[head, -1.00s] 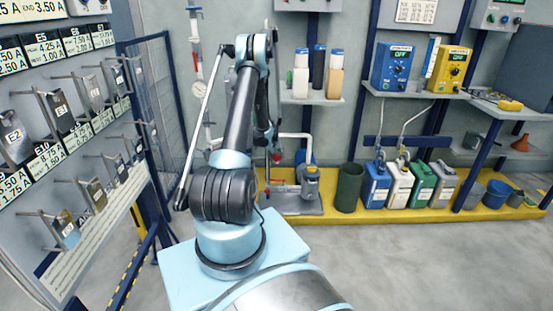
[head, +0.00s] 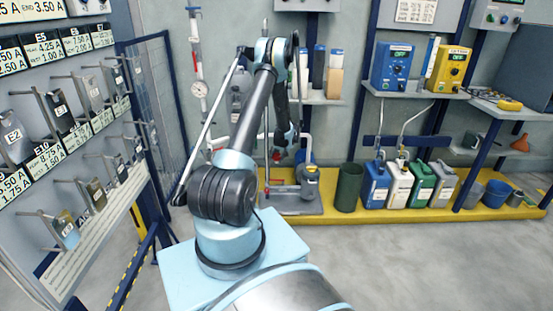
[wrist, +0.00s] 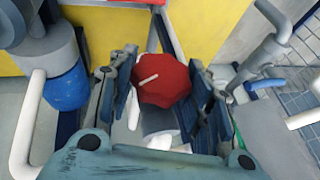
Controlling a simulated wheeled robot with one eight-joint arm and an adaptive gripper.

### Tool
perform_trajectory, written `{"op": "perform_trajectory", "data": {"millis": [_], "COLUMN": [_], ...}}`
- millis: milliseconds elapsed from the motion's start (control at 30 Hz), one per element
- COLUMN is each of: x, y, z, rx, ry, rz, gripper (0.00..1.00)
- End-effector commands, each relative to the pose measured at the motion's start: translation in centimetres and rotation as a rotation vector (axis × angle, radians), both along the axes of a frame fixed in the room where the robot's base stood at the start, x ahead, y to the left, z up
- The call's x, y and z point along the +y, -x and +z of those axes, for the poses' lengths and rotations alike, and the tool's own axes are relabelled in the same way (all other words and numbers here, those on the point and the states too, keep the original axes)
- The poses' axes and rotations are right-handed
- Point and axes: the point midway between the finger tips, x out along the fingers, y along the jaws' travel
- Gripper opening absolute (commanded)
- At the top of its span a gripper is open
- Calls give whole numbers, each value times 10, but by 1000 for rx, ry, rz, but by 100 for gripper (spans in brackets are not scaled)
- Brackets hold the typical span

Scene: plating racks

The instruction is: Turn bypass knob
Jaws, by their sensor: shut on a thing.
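The bypass knob (wrist: 163,88) is a red, faceted knob with a white pointer line on its face. In the wrist view it sits between the two fingers of my gripper (wrist: 162,92), with one finger on each side. My gripper is shut on it. The pointer line slants slightly up to the right. In the head view my gripper (head: 284,142) is low in front of the pump and pipe stand (head: 300,185), too small and dark to show its fingers. The knob's stem is mostly hidden in the wrist view.
A blue fitting (wrist: 66,88) and grey pipes stand left of my gripper, and a grey valve pipe (wrist: 268,50) stands to its right. A dark green bin (head: 349,187) and several jerrycans stand on the yellow plinth. The grey floor in front is clear.

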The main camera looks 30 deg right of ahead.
Motion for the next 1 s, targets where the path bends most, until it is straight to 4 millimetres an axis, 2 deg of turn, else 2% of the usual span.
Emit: {"op": "perform_trajectory", "data": {"millis": [533, 567, 633, 1000], "x": [-1, -1, -1, -1], "y": [-1, -1, -1, 0], "z": [0, 0, 0, 1], "rx": [-18, -17, -17, -17], "ry": [-26, -25, -25, -26], "rz": [-1, -1, -1, -1], "gripper": [22, 50, 66, 67]}}
